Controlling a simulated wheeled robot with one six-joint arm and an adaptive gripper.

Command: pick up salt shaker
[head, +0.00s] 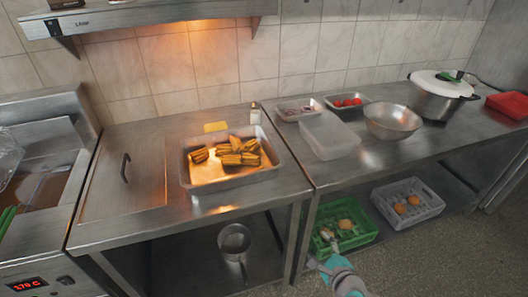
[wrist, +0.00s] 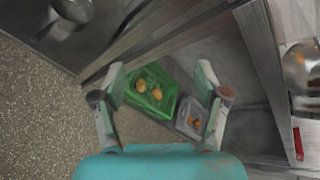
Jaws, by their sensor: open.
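A small white shaker with a dark top (head: 255,113), which looks like the salt shaker, stands upright at the back of the left steel counter. It is just behind the far right corner of the food tray (head: 275,172). My gripper (head: 322,250) is low at the bottom of the head view, in front of the counters and well apart from the shaker. In the wrist view my gripper (wrist: 161,82) is open, with nothing between its fingers. The shaker is not in the wrist view.
The tray holds several grilled pieces; a yellow block (head: 215,127) lies behind it. The right counter has a clear container (head: 328,136), a steel bowl (head: 393,121) and a lidded pot (head: 437,103). A green crate (head: 358,232) is below. A hood shelf (head: 150,14) overhangs the left counter.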

